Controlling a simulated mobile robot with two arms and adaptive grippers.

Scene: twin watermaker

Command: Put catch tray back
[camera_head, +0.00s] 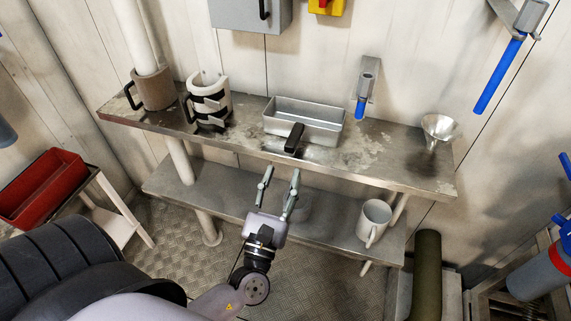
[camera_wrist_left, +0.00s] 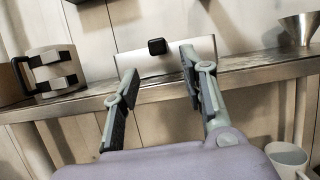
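The catch tray (camera_head: 322,113) is a shallow rectangular metal pan with a black handle (camera_head: 294,137) facing me. It sits on the upper metal shelf, against the back wall. In the left wrist view the catch tray (camera_wrist_left: 194,55) and its black handle (camera_wrist_left: 157,46) show straight ahead, beyond the fingers. My left gripper (camera_head: 281,171) is open and empty, in front of and below the shelf's front edge, apart from the tray. It also shows in the left wrist view (camera_wrist_left: 159,72). My right gripper is not in view.
The upper shelf (camera_head: 385,173) also carries a white-and-black cup-like holder (camera_head: 208,103), a brown mug-like holder (camera_head: 153,89) and a metal funnel (camera_head: 438,128). A blue-handled valve (camera_head: 361,106) is at the wall behind the tray. A white mug (camera_head: 374,222) stands on the lower shelf.

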